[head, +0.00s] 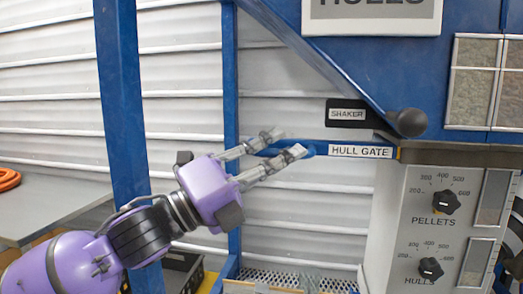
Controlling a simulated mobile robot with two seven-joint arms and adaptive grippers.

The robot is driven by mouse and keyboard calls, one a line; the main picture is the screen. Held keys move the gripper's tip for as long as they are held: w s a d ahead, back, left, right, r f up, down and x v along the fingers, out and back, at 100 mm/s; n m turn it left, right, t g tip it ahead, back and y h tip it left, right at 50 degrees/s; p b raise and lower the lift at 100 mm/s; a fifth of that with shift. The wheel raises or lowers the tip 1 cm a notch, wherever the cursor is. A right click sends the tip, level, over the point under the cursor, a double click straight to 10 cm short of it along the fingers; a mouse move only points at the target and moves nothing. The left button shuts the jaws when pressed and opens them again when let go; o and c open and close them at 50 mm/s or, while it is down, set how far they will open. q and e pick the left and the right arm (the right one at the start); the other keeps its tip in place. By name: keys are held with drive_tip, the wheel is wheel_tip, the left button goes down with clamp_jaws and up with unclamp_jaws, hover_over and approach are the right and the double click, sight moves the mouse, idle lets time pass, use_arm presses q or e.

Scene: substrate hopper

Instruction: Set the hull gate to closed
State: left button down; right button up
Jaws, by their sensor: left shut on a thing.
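The hull gate (321,143) is a flat blue slide bar with a white "HULL GATE" label (361,151). It sticks out to the left from the slot on the hopper's lower side, and its handle end is at the far left. My left gripper (285,145) comes in from the lower left with purple housing and grey fingers. Its two fingers are shut on the handle end of the hull gate. The fingers partly hide the handle. The bar's inner end is hidden inside the hopper. My right gripper is not in view.
Just above is the "SHAKER" label (347,113) with a dark round knob (408,122). A control panel (400,224) with PELLETS and HULLS dials stands at lower right. A blue post (121,98) stands left, beside a grey table (50,205) with an orange coil (8,179).

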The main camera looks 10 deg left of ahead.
use_arm(q)
drive_tip(key=c, duration=1.8)
unclamp_jaws()
drive_tip(key=shift+d, duration=0.25)
drive_tip(key=shift+o, duration=0.2)
drive_tip(key=shift+a, duration=0.1)
drive_tip(key=v, duration=1.2)
